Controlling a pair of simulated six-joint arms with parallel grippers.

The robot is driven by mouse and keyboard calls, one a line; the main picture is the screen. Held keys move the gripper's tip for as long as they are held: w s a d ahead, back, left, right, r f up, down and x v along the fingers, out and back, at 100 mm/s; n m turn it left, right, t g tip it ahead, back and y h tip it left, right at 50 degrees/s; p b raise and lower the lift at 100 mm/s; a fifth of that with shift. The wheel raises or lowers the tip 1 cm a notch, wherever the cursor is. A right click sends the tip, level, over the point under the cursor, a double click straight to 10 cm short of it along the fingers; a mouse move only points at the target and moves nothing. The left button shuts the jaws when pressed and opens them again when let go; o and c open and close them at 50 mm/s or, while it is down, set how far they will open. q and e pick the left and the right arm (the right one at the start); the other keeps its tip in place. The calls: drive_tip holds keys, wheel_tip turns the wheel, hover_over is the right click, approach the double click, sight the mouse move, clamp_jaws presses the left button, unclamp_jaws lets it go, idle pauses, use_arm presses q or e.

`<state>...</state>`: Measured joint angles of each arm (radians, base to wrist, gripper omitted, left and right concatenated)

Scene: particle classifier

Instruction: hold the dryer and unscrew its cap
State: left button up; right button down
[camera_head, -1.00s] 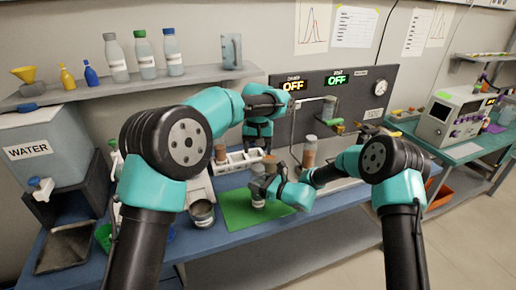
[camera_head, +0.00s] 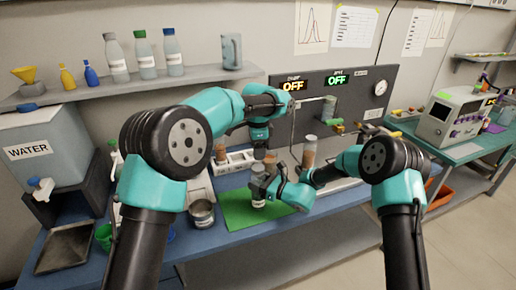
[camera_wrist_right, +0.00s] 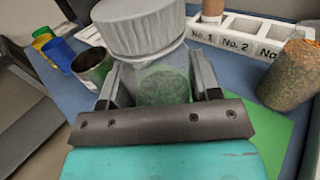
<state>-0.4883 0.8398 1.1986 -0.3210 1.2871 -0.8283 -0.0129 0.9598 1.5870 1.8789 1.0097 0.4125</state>
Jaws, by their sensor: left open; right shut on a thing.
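The dryer (camera_wrist_right: 163,78) is a clear jar with a wide grey ribbed cap (camera_wrist_right: 138,25) on top. My right gripper (camera_wrist_right: 157,88) is shut around the jar's body, below the cap, with one finger on each side. In the head view the dryer (camera_head: 258,201) shows low in the right gripper (camera_head: 262,188), over the green mat (camera_head: 240,210). My left gripper (camera_head: 259,144) is open and empty, pointing down above the dryer and apart from it. The cap is hard to make out in the head view.
A white numbered rack (camera_wrist_right: 235,33) stands behind the dryer, with a granule-filled jar (camera_wrist_right: 290,75) to its right. A metal cup (camera_wrist_right: 92,68) is at the left. A panel (camera_head: 345,95) with OFF displays stands behind. The mat's front is clear.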

sight(258, 167)
use_arm(q)
drive_tip(key=m, duration=2)
drive_tip(key=shift+f, duration=0.1)
drive_tip(key=shift+f, duration=3.9)
drive_tip(key=c, duration=1.1)
